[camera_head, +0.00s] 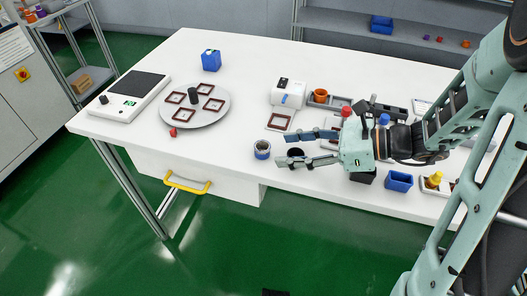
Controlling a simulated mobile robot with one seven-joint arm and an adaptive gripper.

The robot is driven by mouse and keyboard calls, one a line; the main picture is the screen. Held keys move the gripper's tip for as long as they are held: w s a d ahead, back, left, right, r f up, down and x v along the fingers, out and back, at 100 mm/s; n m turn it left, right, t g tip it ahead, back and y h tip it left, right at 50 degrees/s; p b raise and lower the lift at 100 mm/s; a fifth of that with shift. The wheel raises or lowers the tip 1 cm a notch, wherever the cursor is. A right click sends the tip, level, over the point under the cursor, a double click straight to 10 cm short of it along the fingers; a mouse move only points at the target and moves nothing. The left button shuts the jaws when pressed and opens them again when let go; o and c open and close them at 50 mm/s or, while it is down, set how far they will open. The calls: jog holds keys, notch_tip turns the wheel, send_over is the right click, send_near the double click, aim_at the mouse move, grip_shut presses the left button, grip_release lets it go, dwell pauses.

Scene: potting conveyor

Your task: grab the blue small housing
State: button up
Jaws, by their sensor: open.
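My gripper (286,149) is open and empty, with its two dark fingers pointing left over the front part of the white table. A small open blue box (398,182), which looks like a small housing, stands near the front edge, right of and below the gripper's palm. A round blue cup (262,150) with grey contents stands just left of the fingertips, apart from them. A taller blue container (210,60) stands at the back left. The picture does not show for certain which of these is the named housing.
A dark round thing (296,152) shows between the fingers. A grey turntable (208,112) with brown square frames and a black-topped scale (130,97) are at left. A yellow-topped item (433,180) stands beside the small blue box. My arm hides part of the right side.

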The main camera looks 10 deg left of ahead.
aim_at(268, 155)
jog(key=shift+b+x, duration=0.5)
jog(key=shift+x, duration=2.5)
jog(key=shift+w, duration=0.1)
jog(key=c, duration=0.9)
